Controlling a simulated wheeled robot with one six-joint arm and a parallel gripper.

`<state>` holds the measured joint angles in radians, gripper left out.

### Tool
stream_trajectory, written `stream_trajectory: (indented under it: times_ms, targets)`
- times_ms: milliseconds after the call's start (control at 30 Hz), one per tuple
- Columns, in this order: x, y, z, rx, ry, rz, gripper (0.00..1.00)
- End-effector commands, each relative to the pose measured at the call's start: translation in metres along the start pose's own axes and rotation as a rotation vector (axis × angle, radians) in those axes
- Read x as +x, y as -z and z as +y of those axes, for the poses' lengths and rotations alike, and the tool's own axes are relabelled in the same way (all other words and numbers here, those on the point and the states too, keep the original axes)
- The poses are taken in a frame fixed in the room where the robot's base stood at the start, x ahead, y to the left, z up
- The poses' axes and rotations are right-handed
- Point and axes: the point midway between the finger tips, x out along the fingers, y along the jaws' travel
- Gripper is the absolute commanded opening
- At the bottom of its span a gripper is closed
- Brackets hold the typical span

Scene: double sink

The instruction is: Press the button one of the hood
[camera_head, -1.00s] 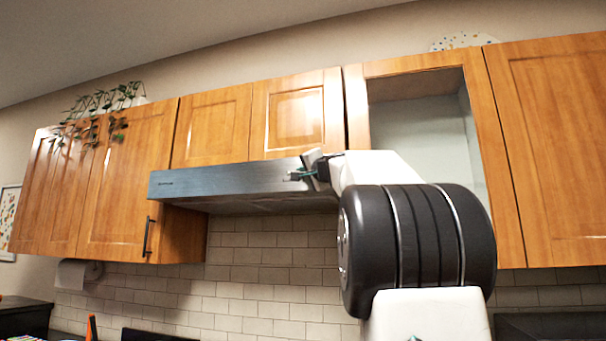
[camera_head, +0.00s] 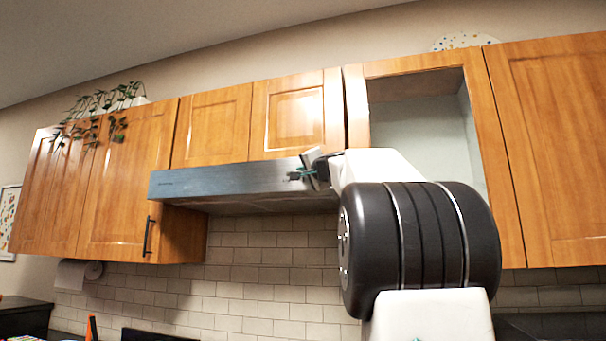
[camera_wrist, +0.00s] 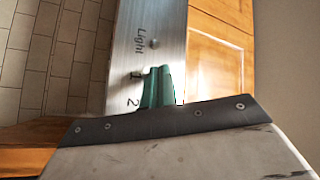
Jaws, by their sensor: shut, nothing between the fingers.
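The steel range hood (camera_head: 225,182) is mounted under the wall cabinets, and its front panel also fills the middle of the wrist view (camera_wrist: 125,40). The panel carries the word "Light" beside a small round button (camera_wrist: 155,43), and a label "2" (camera_wrist: 133,102) lower down. A small dark mark (camera_wrist: 137,74) lies between them; I cannot read it clearly. My gripper (camera_wrist: 160,72) is shut and empty, with its green fingertips at the panel beside this mark. The fingers hide the panel there, including any button one. In the head view my gripper (camera_head: 298,174) is at the hood's right part; contact is unclear.
Wooden cabinets (camera_head: 130,185) flank the hood, with an open-fronted cabinet (camera_head: 420,130) behind my arm. A tiled wall (camera_head: 260,265) lies below the hood. A paper roll (camera_head: 72,273) hangs under the left cabinets. Free room lies in front of the hood's left part.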

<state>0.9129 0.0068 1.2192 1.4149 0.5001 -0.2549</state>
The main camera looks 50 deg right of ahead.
Motion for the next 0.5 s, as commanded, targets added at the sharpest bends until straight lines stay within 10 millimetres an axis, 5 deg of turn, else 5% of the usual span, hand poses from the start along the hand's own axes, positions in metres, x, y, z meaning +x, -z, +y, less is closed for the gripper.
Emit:
stream_trajectory:
  times_ms: [500]
  targets:
    - [-0.0101, -0.0075, -0.0084, 0.000, 0.002, -0.001, 0.00]
